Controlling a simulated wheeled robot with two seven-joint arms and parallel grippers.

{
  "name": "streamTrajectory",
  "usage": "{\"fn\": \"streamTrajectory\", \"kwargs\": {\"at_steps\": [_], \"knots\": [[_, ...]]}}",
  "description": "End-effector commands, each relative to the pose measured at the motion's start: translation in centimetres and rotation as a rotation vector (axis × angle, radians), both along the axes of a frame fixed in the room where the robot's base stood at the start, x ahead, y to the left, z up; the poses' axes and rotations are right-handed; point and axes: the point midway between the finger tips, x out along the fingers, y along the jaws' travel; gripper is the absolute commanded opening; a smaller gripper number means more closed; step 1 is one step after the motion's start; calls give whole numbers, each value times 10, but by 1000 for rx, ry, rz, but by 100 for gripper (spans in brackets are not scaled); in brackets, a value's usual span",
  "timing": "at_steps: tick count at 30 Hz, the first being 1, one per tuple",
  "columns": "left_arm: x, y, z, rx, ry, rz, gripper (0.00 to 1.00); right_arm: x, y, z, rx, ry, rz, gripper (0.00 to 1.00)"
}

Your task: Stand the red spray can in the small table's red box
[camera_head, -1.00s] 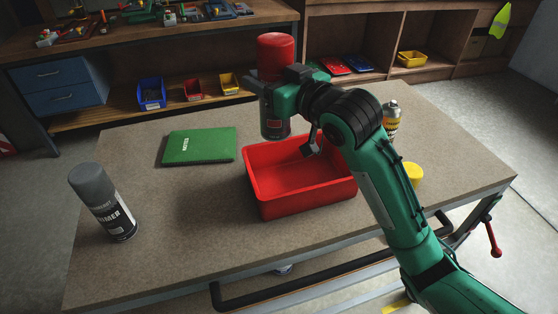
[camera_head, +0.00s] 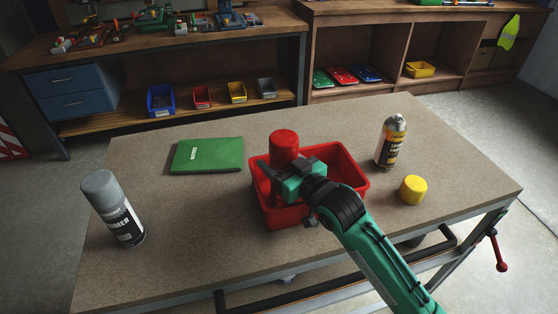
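The red spray can (camera_head: 284,143), with a red cap, stands upright within the left part of the red box (camera_head: 347,161) on the small table (camera_head: 190,215). Its lower part is hidden by my gripper and the box's near wall, so I cannot see whether its base touches the box floor. My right gripper (camera_head: 276,178) is at the can's middle, with a dark finger showing at the can's left side. Whether the fingers press on the can is not clear. My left gripper is not in view.
A grey-capped spray can (camera_head: 113,208) stands at the table's left, a green book (camera_head: 207,155) lies behind. A yellow-labelled can (camera_head: 390,143) and a yellow cylinder (camera_head: 413,190) stand right of the box. Shelves with small bins (camera_head: 161,99) stand behind the table.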

Motion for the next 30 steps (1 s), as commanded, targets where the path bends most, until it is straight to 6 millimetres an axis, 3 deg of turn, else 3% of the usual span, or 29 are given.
{"fn": "streamTrajectory", "kwargs": {"at_steps": [12,13,16,26,30], "knots": [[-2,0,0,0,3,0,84,0,0,-6,1,-3,0,24],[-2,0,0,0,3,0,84,0,0,-6,1,-1,0,63],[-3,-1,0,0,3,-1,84,0,0,-6,1,-1,0,81],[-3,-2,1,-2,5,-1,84,0,0,-2,1,-2,0,81],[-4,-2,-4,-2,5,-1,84,-12,-10,-5,-1,-2,0,81]]}}
